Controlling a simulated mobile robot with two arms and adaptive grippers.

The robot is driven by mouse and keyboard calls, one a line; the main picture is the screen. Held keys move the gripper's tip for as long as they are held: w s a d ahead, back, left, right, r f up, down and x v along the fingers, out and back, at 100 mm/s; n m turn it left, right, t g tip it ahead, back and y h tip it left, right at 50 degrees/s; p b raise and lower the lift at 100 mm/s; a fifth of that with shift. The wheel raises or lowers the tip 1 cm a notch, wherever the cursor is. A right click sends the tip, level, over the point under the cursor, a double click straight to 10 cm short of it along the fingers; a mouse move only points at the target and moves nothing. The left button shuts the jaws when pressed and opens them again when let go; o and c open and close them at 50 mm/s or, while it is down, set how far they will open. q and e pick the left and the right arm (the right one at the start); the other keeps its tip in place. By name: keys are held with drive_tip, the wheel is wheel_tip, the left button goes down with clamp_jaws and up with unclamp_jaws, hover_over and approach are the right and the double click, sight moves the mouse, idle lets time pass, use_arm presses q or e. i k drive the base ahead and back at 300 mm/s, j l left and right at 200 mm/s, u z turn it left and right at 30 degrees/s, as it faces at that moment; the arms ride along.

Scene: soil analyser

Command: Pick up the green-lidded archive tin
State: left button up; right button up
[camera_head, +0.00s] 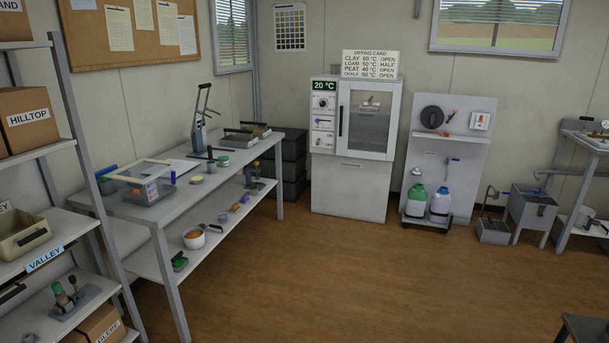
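A small round green-topped item (223,161) lies on the top of the grey workbench (150,222), behind two small round tins or discs (197,179). It may be the green-lidded archive tin, but it is too small to be sure. Another green item (179,262) lies on the bench's lower shelf, near its front end. A green-topped upright piece (61,294) stands in a grey holder on the left rack. I cannot tell for certain which of these is the tin. Neither of my grippers is in view.
The bench also bears a clear-lidded box (146,191) and a lever press (199,130). The left rack (78,140) holds cartons and a beige bin (24,233). A drying cabinet (352,190) stands at the back. The brown floor (330,275) is clear in the middle.

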sight(223, 161)
drive_tip(key=i+l+z, duration=0.1)
drive_tip(key=i, duration=0.8)
drive_tip(key=i+l+z, duration=0.1)
drive_tip(key=i, duration=0.8)
drive_tip(key=l, duration=0.05)
